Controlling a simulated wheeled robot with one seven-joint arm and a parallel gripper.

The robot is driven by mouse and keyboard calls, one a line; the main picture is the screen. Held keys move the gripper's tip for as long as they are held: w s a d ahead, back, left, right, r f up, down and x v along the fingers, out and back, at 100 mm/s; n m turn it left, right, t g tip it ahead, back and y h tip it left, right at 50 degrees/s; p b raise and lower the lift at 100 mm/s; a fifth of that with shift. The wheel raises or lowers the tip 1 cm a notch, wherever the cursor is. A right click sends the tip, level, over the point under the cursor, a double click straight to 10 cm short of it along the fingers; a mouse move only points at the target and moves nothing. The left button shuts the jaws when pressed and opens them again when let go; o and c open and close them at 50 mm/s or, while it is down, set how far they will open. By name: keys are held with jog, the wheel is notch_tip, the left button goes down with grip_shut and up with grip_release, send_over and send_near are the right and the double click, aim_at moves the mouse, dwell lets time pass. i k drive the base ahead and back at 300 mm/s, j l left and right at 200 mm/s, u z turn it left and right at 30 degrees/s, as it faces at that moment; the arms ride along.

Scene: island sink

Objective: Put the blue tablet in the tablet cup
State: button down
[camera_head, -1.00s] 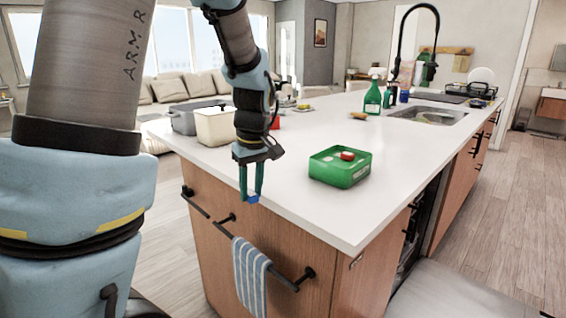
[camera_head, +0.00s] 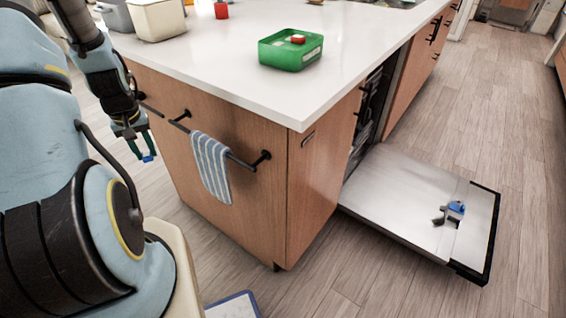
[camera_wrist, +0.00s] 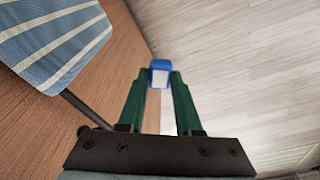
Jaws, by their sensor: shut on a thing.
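My gripper (camera_head: 143,152) is shut on the small blue tablet (camera_head: 149,158) and holds it in the air beside the island's wooden end panel, lower than the countertop. In the wrist view the tablet (camera_wrist: 160,66), blue with a pale face, sits between the green fingertips. The open dishwasher door (camera_head: 395,195) lies flat, low over the floor at the right. On its inner face is a small grey fitting with a blue part, which looks like the tablet cup (camera_head: 456,208). My gripper is far to the left of it, across the island's corner.
The island countertop (camera_head: 225,50) bears a green box (camera_head: 290,54) with a red piece on top, a cream bin (camera_head: 158,19) and a red cup (camera_head: 221,10). A striped towel (camera_head: 211,166) hangs on a handle bar. Floor between my body and the door is mostly clear.

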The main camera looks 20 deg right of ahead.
aim_at(450, 225)
jog(key=k+l+z, duration=0.1)
jog(key=k+l, duration=0.45)
jog(key=l, duration=0.25)
jog(key=k+l+z, duration=0.15)
jog(key=l, duration=0.25)
jog(key=i+l+z, duration=0.1)
jog(key=l, duration=0.4)
jog(key=i+l+z, duration=0.1)
jog(key=l, duration=0.35)
jog(key=i+l+z, duration=0.1)
jog(key=l, duration=0.4)
jog(key=i+l, duration=0.3)
jog(key=i+z, duration=0.05)
